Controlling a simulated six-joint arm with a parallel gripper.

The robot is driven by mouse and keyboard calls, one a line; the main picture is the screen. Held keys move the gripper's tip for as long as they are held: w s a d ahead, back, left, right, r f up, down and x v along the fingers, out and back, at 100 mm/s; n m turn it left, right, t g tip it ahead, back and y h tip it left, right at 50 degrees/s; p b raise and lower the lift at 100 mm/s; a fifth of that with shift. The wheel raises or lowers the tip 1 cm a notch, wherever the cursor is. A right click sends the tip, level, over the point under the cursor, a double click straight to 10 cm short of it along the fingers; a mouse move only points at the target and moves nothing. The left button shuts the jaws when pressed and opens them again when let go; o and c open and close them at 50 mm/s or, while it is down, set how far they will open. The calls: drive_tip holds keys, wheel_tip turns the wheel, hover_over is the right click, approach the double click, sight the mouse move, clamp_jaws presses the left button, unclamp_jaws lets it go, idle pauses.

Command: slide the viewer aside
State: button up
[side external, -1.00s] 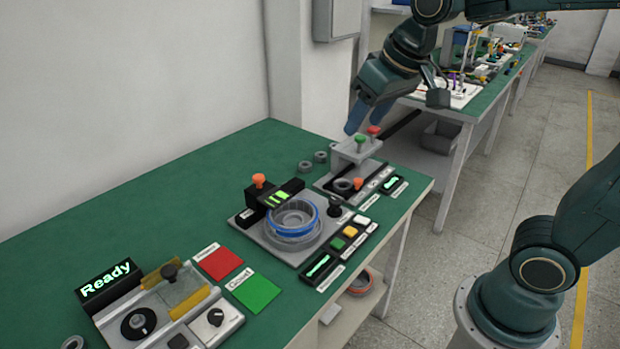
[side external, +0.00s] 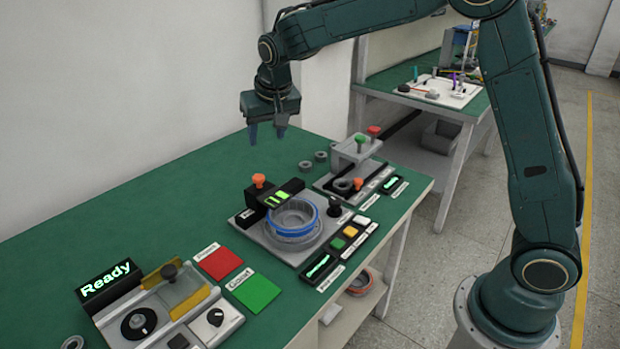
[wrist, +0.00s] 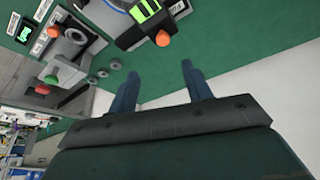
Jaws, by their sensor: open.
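A black block with a lit green display (side external: 278,198) and an orange knob (side external: 259,181) sits at the back of the middle station, beside a grey round hub with a blue ring (side external: 292,217). I take this block as the viewer, but no readable label confirms it. In the wrist view the orange knob (wrist: 162,38) and black block (wrist: 137,36) lie at the top, beyond my fingertips. My gripper (side external: 267,134) hangs above the back of the table, above and apart from the knob. Its two fingers (wrist: 158,80) are spread and empty.
A station with a "Ready" display (side external: 108,279), a clear plate and a black knob is front left. Red (side external: 218,262) and green (side external: 255,291) pads lie beside it. A fixture with green and red knobs (side external: 357,150) stands behind right. The table's back left is clear.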

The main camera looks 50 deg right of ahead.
sight(258, 176)
drive_tip(key=shift+w+a+f, duration=0.15)
drive_tip(key=shift+w+f, duration=0.6)
drive_tip(key=shift+w, duration=0.05)
drive_tip(key=shift+f, duration=0.1)
drive_tip(key=shift+x, duration=6.75)
